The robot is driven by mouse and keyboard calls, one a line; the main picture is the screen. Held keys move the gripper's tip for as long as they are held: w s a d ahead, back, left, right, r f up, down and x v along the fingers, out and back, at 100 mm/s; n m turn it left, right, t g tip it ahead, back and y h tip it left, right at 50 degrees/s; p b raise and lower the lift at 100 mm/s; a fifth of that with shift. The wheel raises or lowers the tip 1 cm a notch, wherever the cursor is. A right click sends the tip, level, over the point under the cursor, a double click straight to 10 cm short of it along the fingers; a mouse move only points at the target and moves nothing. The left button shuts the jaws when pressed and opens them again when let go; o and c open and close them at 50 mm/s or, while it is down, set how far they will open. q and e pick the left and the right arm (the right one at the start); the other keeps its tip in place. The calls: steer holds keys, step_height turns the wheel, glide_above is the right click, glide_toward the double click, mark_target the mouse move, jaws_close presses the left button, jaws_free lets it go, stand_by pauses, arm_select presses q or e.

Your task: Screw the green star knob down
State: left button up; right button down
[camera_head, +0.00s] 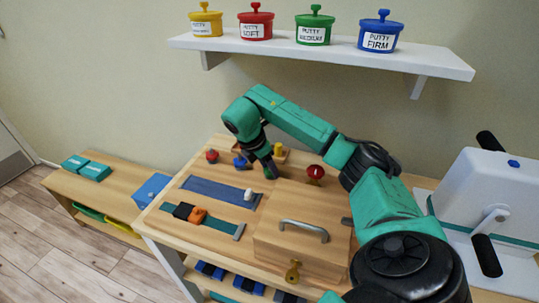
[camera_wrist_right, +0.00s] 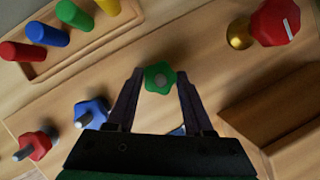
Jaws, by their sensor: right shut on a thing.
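The green star knob (camera_wrist_right: 160,78) shows in the right wrist view between the two dark fingers of my right gripper (camera_wrist_right: 159,84). The fingers are shut on it, one on each side. In the head view my right gripper (camera_head: 270,172) points down at the wooden table, and I cannot make out the green knob there. How far down the knob sits cannot be told. A blue star knob (camera_wrist_right: 91,112) and a red star knob (camera_wrist_right: 38,145) stand to the left of the gripper in the wrist view. My left gripper is not in view.
A peg tray (camera_wrist_right: 86,48) with several coloured pegs lies close by. A red knob on a brass stem (camera_wrist_right: 275,22) is at the right. A wooden box (camera_head: 301,236) with a metal handle stands in front. Putty pots rest on the shelf (camera_head: 325,52) above.

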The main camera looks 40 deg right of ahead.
steer(key=shift+w+r+m+g+p, duration=0.1)
steer(key=shift+r+m+g+p, duration=0.1)
steer(key=shift+m, duration=0.4)
steer(key=shift+w+r+m+g+p, duration=0.1)
steer(key=shift+m+g, duration=0.1)
steer(key=shift+m, duration=0.4)
steer(key=shift+d, duration=0.1)
steer(key=shift+c, duration=2.3)
jaws_free()
steer(key=shift+o, duration=0.9)
steer(key=shift+s+f, duration=0.1)
steer(key=shift+f, duration=0.05)
steer(key=p+v, duration=0.8)
steer(key=v, duration=0.6)
steer(key=shift+r, duration=0.3)
